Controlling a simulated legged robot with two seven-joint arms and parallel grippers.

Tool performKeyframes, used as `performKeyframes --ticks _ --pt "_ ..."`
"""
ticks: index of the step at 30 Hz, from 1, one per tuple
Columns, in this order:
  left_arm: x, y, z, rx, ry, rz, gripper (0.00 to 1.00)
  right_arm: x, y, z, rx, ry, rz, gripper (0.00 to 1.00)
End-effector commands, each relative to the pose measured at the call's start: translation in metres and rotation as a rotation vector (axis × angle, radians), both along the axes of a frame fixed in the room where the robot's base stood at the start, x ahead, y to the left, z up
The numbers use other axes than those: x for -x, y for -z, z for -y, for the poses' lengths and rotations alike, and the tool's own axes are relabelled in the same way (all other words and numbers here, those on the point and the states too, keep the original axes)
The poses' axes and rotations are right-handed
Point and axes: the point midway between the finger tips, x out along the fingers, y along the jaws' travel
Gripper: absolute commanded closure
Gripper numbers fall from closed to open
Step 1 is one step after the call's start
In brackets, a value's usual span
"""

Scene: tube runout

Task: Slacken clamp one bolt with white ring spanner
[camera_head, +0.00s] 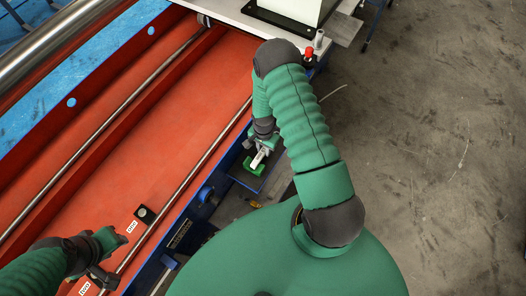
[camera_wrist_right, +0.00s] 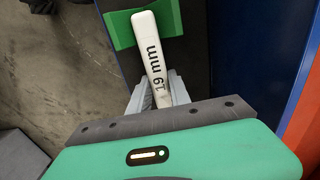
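The white ring spanner (camera_head: 260,159), marked "19 mm", shows large in the right wrist view (camera_wrist_right: 158,55). Part of it lies over a green holder (camera_head: 255,170), which also shows at the top of the wrist view (camera_wrist_right: 124,32). My right gripper (camera_wrist_right: 161,88) has its fingers against both sides of the spanner's handle and appears shut on it. The spanner's ring end is not clear to see. A small dark block (camera_head: 144,213), possibly a clamp, sits beside the rail; its bolt is too small to make out. My left gripper (camera_head: 103,278) is at the lower left, its fingers unclear.
Orange-red panels (camera_head: 135,120) and steel rails fill the left side. A blue frame edge (camera_head: 235,150) runs beside the holder. A pale table (camera_head: 342,26) at the top carries a red-topped item (camera_head: 309,54). Bare concrete floor (camera_head: 440,150) lies to the right.

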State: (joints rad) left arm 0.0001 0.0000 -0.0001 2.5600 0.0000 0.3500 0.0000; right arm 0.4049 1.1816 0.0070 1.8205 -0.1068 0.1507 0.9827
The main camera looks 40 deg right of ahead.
Motion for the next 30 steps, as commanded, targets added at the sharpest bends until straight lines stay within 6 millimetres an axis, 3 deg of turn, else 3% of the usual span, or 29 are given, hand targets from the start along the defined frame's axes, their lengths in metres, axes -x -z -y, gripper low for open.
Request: performKeyframes --ticks 3,17,26,30 --pt "0.0 0.0 0.0 0.0 0.0 0.0 0.64 0.0 0.0 0.0 0.0 0.0 0.0 1.0" --pt "0.0 0.0 0.0 0.0 0.0 0.0 0.64 0.0 -0.002 0.0 0.0 0.0 0.0 1.0" --pt "0.0 -0.003 0.0 0.0 0.0 0.0 0.64 -0.001 -0.036 0.0 0.001 0.0 0.002 1.0" --pt "0.0 -0.002 0.0 0.0 0.0 0.0 0.64 0.02 -0.038 -0.022 -0.001 -0.004 -0.003 1.0"
